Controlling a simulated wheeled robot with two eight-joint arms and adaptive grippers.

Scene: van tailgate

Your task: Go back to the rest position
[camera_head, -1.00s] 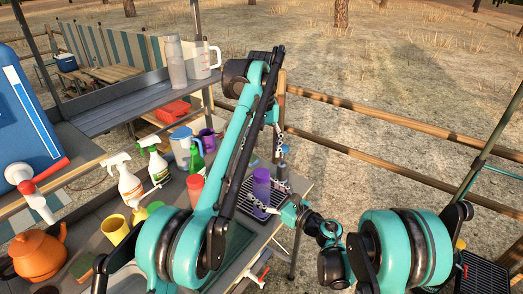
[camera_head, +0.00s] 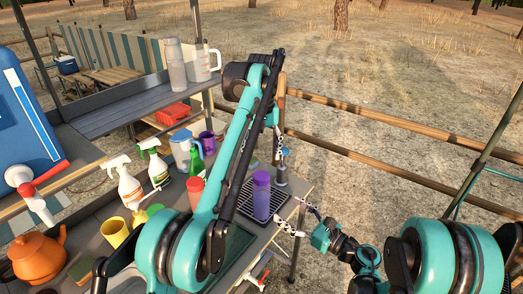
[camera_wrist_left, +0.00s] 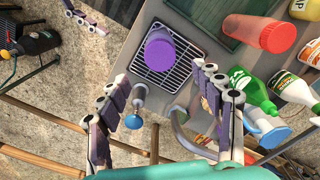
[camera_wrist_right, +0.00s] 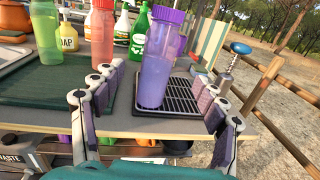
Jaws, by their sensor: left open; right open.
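My left gripper (camera_head: 280,143) is higher in the head view, beyond the table's far edge. In the left wrist view its fingers (camera_wrist_left: 163,90) are spread with nothing gripped. My right gripper (camera_head: 299,220) is off the table's right edge, to the right of the purple bottle (camera_head: 262,195). In the right wrist view its fingers (camera_wrist_right: 155,85) are open, and the bottle (camera_wrist_right: 160,65) stands upright beyond them. The bottle is on the black drain rack (camera_head: 278,205), which also shows in the left wrist view (camera_wrist_left: 180,78).
A blue-topped tap (camera_wrist_left: 133,120) stands beside the rack, close to my left fingers. Wooden rails (camera_head: 400,128) run behind. Open ground lies right.

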